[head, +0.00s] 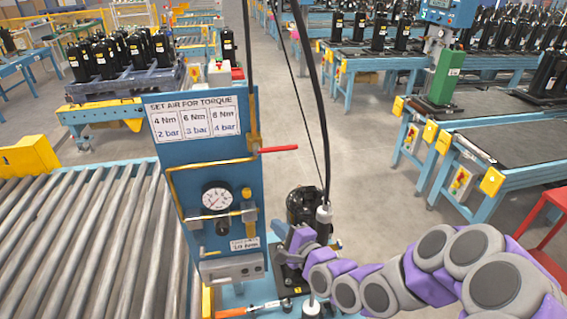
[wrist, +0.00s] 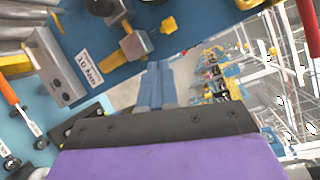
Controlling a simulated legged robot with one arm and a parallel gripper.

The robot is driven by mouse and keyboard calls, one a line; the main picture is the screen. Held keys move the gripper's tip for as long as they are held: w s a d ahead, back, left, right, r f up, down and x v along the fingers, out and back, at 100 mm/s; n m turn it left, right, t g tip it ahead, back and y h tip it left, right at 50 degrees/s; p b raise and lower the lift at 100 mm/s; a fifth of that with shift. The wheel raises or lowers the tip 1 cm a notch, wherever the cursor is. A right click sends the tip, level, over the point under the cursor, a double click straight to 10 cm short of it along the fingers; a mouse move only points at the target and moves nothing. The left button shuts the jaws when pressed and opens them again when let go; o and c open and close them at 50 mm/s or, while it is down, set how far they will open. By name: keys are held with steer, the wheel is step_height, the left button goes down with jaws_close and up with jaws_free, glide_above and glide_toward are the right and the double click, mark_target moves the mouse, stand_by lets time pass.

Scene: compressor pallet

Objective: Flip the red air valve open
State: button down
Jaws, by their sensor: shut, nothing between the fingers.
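The red air valve lever (head: 279,149) sticks out sideways to the right from the right edge of the blue panel (head: 212,120), level with the brass pipe. In the wrist view a red bar (wrist: 308,32) at the top right corner may be the same lever. My gripper (head: 297,238) is below the lever, near the lower right of the panel, apart from the lever. In the wrist view its blue-grey fingers (wrist: 156,85) are together with nothing between them. The pressure gauge (head: 216,196) and a yellow regulator knob (head: 246,192) sit on the panel's lower half.
A black compressor (head: 303,207) stands behind my gripper. A hanging tool (head: 323,217) on a black cable is just right of it. A roller conveyor (head: 75,235) lies left of the panel. Open floor is right of the lever.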

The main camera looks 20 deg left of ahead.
steer(key=d+r+m+t, duration=0.1)
steer(key=m+t, duration=0.3)
steer(key=m, duration=0.2)
steer(key=d+r+m+t, duration=0.1)
steer(key=r+m+t, duration=0.1)
steer(key=m+t, duration=0.2)
steer(key=d+r+m+t+h, duration=0.1)
steer(key=m+t, duration=0.3)
steer(key=m, duration=0.4)
steer(key=shift+w+r+p, duration=0.2)
steer(key=shift+r+p, duration=0.15)
steer(key=shift+r, duration=0.15)
steer(key=shift+w+a+b, duration=0.1)
steer(key=shift+b, duration=0.2)
